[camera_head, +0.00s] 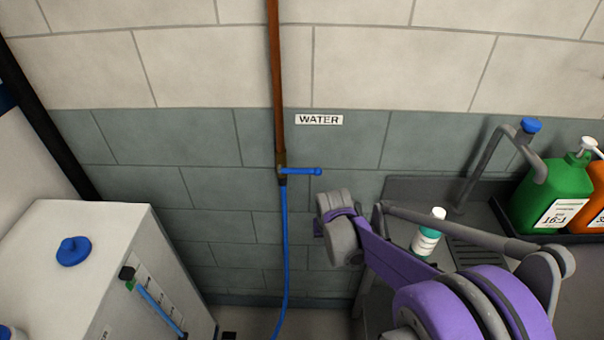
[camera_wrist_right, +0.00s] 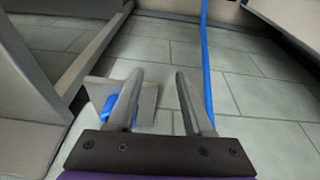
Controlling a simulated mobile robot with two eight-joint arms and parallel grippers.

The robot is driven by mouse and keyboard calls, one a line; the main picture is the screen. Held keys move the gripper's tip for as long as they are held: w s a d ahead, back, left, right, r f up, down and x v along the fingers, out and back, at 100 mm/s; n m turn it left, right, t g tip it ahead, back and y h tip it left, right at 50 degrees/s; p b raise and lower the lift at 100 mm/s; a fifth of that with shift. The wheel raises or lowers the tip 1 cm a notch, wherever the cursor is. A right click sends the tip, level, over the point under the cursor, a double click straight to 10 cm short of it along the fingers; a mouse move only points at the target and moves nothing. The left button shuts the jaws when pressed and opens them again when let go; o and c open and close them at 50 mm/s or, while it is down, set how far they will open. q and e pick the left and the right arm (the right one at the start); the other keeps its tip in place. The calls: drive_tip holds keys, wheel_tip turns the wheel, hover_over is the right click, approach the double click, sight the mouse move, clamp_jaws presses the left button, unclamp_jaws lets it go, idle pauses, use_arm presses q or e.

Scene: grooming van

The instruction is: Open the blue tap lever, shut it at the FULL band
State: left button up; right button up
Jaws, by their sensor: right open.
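The blue tap lever (camera_head: 303,171) sticks out level to the right from the tap at the bottom of a copper pipe (camera_head: 276,75). A blue hose (camera_head: 284,250) hangs from the tap and also shows in the right wrist view (camera_wrist_right: 204,45). The white tank (camera_head: 75,250) stands at the left, with a blue-tubed level gauge (camera_head: 160,307) on its side. I cannot read its band marks. My right gripper (camera_wrist_right: 160,85) is open and empty in the wrist view, pointing towards the floor. In the head view my right wrist is below and right of the lever. My left gripper is out of view.
A WATER label (camera_head: 319,119) is on the tiled wall. A grey sink counter at the right has a faucet (camera_head: 488,165), a white bottle (camera_head: 428,234) and green (camera_head: 548,195) and orange jugs. A small box with a blue part (camera_wrist_right: 108,108) stands beyond my left finger.

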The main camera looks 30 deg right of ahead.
drive_tip(key=w+r+m+t+y, duration=0.1)
drive_tip(key=w+m+y, duration=0.1)
drive_tip(key=m+y, duration=0.2)
drive_tip(key=m+t+y+b, duration=0.1)
drive_tip(key=m+t+y, duration=0.6)
drive_tip(key=t, duration=0.2)
approach(308, 172)
drive_tip(key=w, duration=0.1)
drive_tip(key=x, duration=1.1)
drive_tip(key=shift+s+a+p, duration=0.1)
drive_tip(key=shift+a+p, duration=0.25)
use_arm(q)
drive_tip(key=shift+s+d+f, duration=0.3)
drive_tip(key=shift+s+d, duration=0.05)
use_arm(e)
clamp_jaws()
